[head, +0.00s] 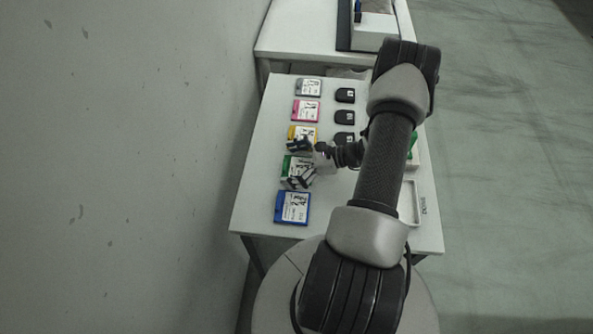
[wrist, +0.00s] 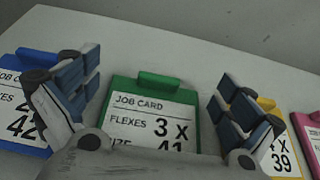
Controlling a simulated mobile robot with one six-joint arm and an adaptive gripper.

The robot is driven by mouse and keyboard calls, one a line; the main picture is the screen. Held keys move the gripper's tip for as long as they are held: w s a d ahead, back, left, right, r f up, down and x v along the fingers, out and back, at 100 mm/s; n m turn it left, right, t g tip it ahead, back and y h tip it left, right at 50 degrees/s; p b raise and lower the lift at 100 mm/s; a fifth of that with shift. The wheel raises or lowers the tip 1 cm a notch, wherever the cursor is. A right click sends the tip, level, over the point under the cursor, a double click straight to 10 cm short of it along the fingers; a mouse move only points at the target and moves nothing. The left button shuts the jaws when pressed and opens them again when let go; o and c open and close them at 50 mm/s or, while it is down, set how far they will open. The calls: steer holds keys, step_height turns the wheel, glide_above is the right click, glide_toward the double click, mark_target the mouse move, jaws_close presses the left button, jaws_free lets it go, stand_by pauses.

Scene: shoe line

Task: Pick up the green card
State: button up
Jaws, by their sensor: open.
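The green card (head: 287,167) is a job card with a green frame and a white printed face, lying on the table between the yellow card (head: 293,131) and the blue card (head: 293,207). My gripper (head: 302,160) is over it and partly hides it in the head view. In the wrist view the green card (wrist: 151,112) lies between the two spread fingers of my gripper (wrist: 158,100), with its raised green tab at the top. The gripper is open and holds nothing. The card's lower part is hidden behind the gripper's body.
A pink card (head: 306,111) and a grey card (head: 308,88) continue the row. Several black pieces (head: 344,117) stand to the right. A white tray (head: 418,207) lies at the table's right edge, partly behind my arm. A wall runs along the left.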

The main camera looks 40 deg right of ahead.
steer(key=shift+w+a, duration=0.1)
steer(key=shift+c, duration=0.5)
steer(key=c, duration=0.8)
steer(key=shift+r, duration=0.1)
steer(key=shift+c, duration=0.2)
